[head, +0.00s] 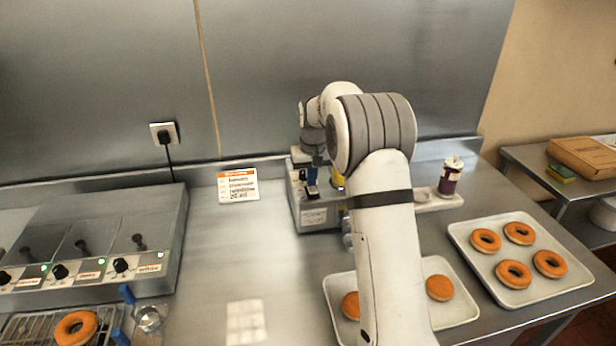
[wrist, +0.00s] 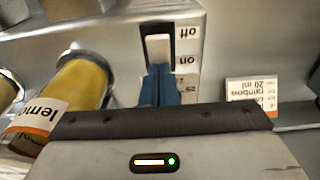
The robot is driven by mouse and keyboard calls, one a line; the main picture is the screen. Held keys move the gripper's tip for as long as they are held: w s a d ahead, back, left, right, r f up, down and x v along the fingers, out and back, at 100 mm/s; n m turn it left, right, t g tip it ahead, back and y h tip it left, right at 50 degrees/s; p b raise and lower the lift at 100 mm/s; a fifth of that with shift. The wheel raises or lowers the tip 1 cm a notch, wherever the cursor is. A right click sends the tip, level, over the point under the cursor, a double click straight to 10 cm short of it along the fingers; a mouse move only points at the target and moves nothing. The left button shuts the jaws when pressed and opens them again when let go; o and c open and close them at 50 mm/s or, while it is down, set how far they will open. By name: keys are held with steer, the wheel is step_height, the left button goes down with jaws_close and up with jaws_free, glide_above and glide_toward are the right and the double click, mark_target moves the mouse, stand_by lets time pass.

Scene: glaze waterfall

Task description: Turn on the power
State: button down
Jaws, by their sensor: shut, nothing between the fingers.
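A white power switch (wrist: 158,48) sits in a dark slot on a grey metal machine (wrist: 120,25). The labels "off" and "on" stand beside the slot, upside down in the wrist view. The white lever shows near "off" and reaches toward "on". My gripper (wrist: 160,82) has blue fingers, shut and empty, with their tips at or very close to the lever's "on" end; I cannot tell if they touch. In the head view my gripper (head: 312,178) is over the machine (head: 314,216), and the switch is not clearly visible there.
A yellow "lemon" bottle (wrist: 80,85) stands close beside the fingers. A small label card (wrist: 252,92) is on the other side.

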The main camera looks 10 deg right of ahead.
steer(key=shift+s, duration=0.1)
steer(key=shift+s+r+b, duration=0.15)
steer(key=shift+s+b, duration=0.2)
steer(key=shift+s, duration=0.35)
steer(key=shift+r+p, duration=0.45)
steer(key=shift+r, duration=0.1)
step_height(320, 180, up, 13)
steer(key=s, duration=0.2)
steer(key=shift+s+f, duration=0.15)
